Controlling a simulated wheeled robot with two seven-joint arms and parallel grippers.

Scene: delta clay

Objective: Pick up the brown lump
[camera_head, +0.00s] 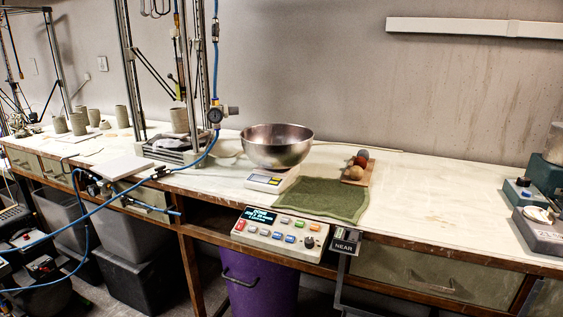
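A small group of rounded lumps sits on a wooden board (367,178) on the bench, right of the steel bowl. A reddish-brown lump (359,162) is in the middle of the group. Neither of my grippers is in view.
A steel bowl (277,148) stands on a white scale (269,181). A green cloth (322,200) lies in front of the board. A button panel (281,234) is at the bench's front edge. The bench (440,205) is clear to the right of the board.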

